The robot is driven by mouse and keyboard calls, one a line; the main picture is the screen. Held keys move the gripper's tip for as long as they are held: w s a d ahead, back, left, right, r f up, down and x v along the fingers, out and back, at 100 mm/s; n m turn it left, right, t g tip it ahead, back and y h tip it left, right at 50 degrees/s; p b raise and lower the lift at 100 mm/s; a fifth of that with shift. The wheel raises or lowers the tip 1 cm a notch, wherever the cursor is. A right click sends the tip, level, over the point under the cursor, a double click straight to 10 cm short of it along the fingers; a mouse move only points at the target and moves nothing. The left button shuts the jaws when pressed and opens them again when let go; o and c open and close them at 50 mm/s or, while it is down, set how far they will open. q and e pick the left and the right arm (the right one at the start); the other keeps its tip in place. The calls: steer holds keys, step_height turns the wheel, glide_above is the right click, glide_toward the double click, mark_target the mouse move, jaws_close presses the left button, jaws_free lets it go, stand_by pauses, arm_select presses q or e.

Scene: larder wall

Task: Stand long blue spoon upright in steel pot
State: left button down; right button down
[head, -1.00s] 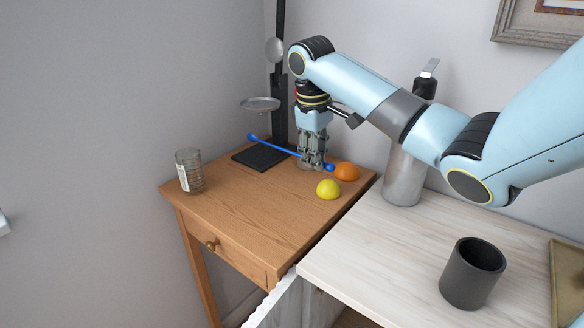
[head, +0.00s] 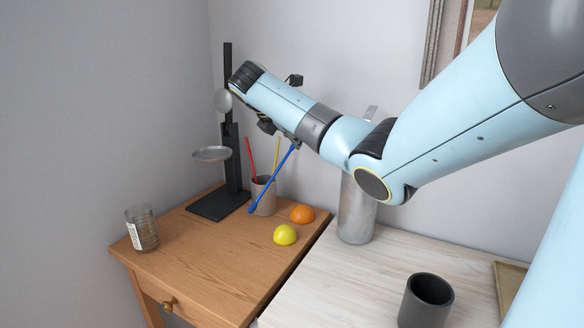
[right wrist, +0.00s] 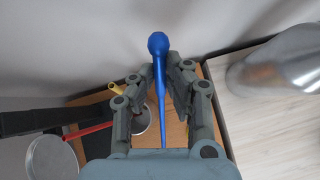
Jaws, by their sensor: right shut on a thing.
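The long blue spoon (head: 271,181) hangs tilted in the head view, its thicker end low and to the left. My right gripper (head: 292,145) is shut on its upper part. In the right wrist view the spoon (right wrist: 158,60) runs between the fingers of my right gripper (right wrist: 163,75). The greyish pot (head: 264,198) stands on the wooden table, holding a red stick (head: 250,160) and a yellow stick (head: 277,152). The spoon crosses in front of the pot in the head view; its exact distance is unclear. My left gripper is out of view.
A black stand with a metal dish (head: 212,154) is left of the pot. An orange (head: 302,214) and a lemon (head: 285,235) lie to its right. A glass jar (head: 142,228) stands far left. A tall steel canister (head: 356,210) and dark cup (head: 427,300) are on the pale counter.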

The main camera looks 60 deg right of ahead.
steer(key=w+a+r+n+t+h+p, duration=0.2)
steer(key=w+a+r+h+p, duration=0.15)
steer(key=r, duration=0.55)
steer(key=w+a+r+n+t+h+p, duration=0.25)
steer(key=w+r+h, duration=0.2)
steer(key=r, duration=0.35)
step_height(320, 180, down, 13)
steer(key=b, duration=1.1)
steer(key=shift+s+d+h, duration=0.3)
steer(key=shift+f, duration=0.1)
steer(key=c, duration=1.3)
jaws_free()
steer(key=shift+o, duration=0.2)
